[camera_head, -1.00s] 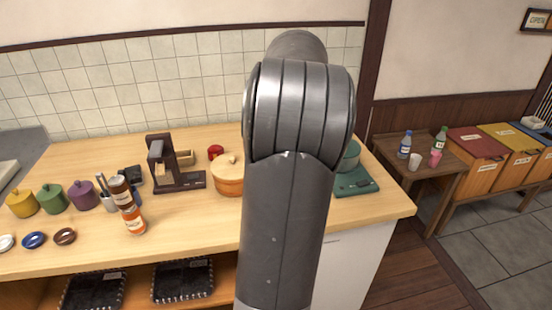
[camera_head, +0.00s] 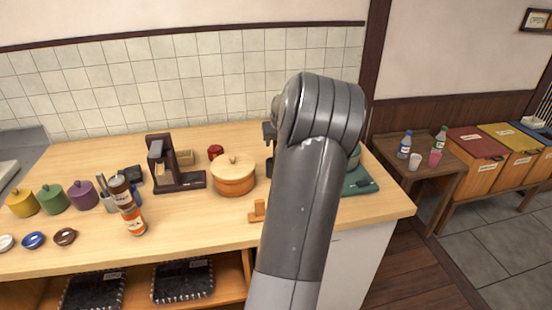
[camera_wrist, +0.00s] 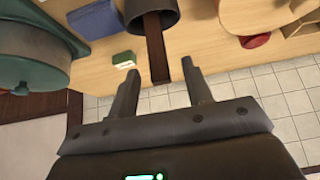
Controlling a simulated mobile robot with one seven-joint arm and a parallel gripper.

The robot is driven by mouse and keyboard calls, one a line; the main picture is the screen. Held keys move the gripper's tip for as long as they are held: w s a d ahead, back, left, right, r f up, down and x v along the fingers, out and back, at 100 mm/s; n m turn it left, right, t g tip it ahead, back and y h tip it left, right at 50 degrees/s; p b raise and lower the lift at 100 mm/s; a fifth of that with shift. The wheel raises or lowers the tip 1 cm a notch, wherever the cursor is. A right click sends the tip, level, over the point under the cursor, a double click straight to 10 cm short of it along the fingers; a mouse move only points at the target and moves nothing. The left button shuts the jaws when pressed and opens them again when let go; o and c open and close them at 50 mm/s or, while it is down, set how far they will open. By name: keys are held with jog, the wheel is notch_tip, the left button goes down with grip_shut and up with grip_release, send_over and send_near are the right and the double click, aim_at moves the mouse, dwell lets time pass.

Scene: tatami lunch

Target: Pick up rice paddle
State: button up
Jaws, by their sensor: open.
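In the wrist view, a flat brown handle (camera_wrist: 155,50), likely the rice paddle's, sticks out of a dark grey round holder (camera_wrist: 140,12). Its lower end is inside the holder and hidden. My gripper (camera_wrist: 162,76) is open and empty. Its two fingers lie to either side of the handle's free end in the picture, with a gap on each side. I cannot tell how far the handle reaches between them in depth. In the head view my arm covers the gripper and the paddle.
A teal pot (camera_wrist: 28,45) and a small green box (camera_wrist: 123,60) are left of the holder in the wrist view. On the counter (camera_head: 190,220) stand a wooden lidded pot (camera_head: 233,180), a dark grinder-like stand (camera_head: 160,165) and two bottles (camera_head: 128,205). A tiled wall (camera_head: 120,85) is behind.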

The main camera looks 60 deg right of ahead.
jog(key=shift+x, duration=1.55)
grip_shut()
